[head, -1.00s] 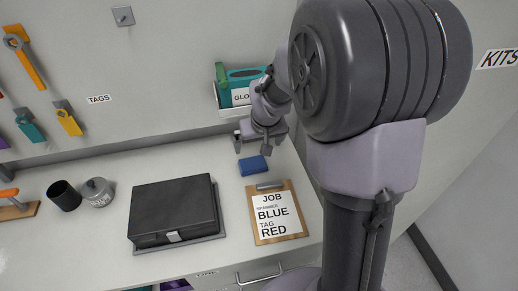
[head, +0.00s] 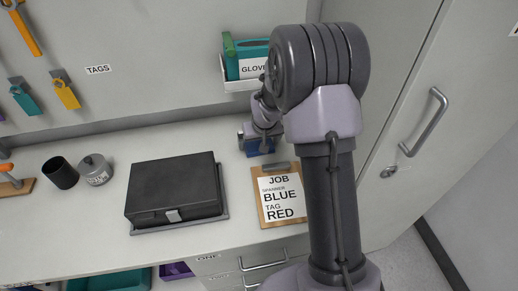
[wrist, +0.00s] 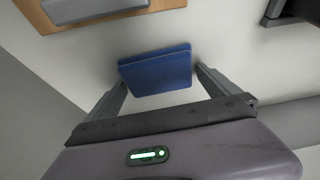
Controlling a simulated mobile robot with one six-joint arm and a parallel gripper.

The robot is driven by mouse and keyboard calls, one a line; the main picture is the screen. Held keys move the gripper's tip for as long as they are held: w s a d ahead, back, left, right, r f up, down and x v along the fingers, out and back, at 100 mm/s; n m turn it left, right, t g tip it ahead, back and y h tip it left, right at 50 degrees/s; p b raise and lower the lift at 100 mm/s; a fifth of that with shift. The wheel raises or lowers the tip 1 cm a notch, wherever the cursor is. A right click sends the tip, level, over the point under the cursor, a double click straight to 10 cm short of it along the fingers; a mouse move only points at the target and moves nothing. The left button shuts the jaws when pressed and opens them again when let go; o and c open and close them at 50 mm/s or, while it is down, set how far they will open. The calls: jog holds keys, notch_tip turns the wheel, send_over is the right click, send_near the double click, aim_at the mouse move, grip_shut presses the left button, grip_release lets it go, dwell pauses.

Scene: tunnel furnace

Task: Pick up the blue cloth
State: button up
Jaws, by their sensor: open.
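The blue cloth (wrist: 156,72) is a small folded pad lying on the pale worktop. In the wrist view it sits between the two spread fingers of my gripper (wrist: 162,84), with a gap on each side. In the head view the cloth (head: 260,147) is partly hidden behind my gripper (head: 257,138), which is low over it at the back of the worktop. My gripper is open and holds nothing. I cannot tell how far the fingertips are above the worktop.
The clipboard (head: 265,215) with the job sheet lies just in front of the cloth. A black case (head: 172,188) on a tray is to the left. A glove box (head: 245,60) in a wall holder is above and behind.

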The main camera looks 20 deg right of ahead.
aim_at(259, 144)
jog(key=c, duration=1.1)
jog(key=shift+o, duration=0.2)
jog(key=shift+r, duration=0.2)
notch_tip(259, 144, up, 7)
jog(key=p, duration=0.3)
jog(key=shift+s+p, duration=0.15)
jog(key=shift+p, duration=0.2)
jog(key=s+a, duration=0.1)
jog(key=s, duration=0.5)
jog(key=s+a+b, duration=0.1)
jog(key=s, duration=0.6)
jog(key=s+a, duration=0.2)
jog(key=s, duration=0.4)
jog(key=shift+s+f+b, duration=0.15)
jog(key=shift+s+b, duration=0.05)
jog(key=shift+b, duration=0.1)
jog(key=o, duration=0.6)
jog(key=c, duration=0.5)
jog(key=shift+o, duration=0.2)
